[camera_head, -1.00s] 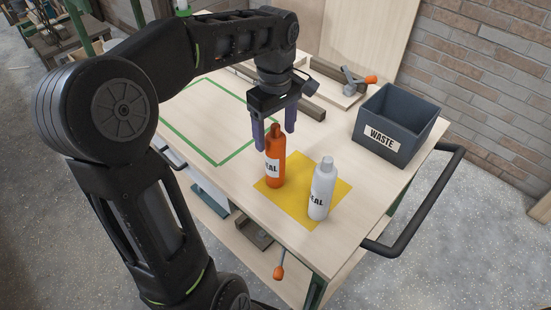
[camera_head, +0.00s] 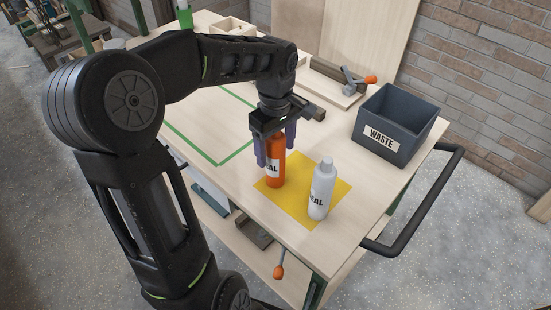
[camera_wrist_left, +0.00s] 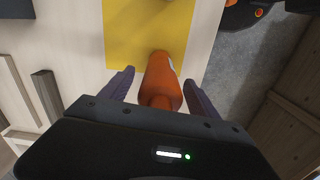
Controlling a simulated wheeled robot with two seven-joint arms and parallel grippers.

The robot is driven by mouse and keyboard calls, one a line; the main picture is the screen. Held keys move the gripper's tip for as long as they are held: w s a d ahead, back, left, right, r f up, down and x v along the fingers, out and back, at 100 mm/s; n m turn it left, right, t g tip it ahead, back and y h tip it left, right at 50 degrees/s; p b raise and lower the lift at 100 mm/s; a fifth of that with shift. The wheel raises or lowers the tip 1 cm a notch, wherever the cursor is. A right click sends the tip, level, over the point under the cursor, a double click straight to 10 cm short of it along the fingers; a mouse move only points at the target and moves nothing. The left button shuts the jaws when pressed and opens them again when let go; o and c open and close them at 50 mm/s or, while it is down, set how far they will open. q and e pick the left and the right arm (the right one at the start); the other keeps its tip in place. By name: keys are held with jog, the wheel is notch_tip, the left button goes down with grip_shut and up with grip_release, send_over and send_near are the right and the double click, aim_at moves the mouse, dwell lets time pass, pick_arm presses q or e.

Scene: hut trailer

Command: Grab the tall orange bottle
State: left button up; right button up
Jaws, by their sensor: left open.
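The tall orange bottle (camera_head: 275,166) stands upright on the left part of a yellow mat (camera_head: 299,213) on the workbench. It has a white label with dark letters. My left gripper (camera_head: 276,154) points down over the bottle, with its two purple fingers on either side of the upper part. In the left wrist view the orange bottle (camera_wrist_left: 161,82) lies between the two open fingers (camera_wrist_left: 160,88), with gaps visible on both sides. The bottle's top is partly hidden under the gripper in the head view. My right gripper is not in view.
A white bottle (camera_head: 322,190) stands upright close to the right of the orange one. A dark waste bin (camera_head: 397,124) is at the bench's right, near a black handle rail (camera_head: 428,205). A clamp (camera_head: 353,82) lies behind. The green-outlined area (camera_head: 209,124) is bare.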

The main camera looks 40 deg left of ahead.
pick_arm(q)
grip_shut()
dwell(0.7)
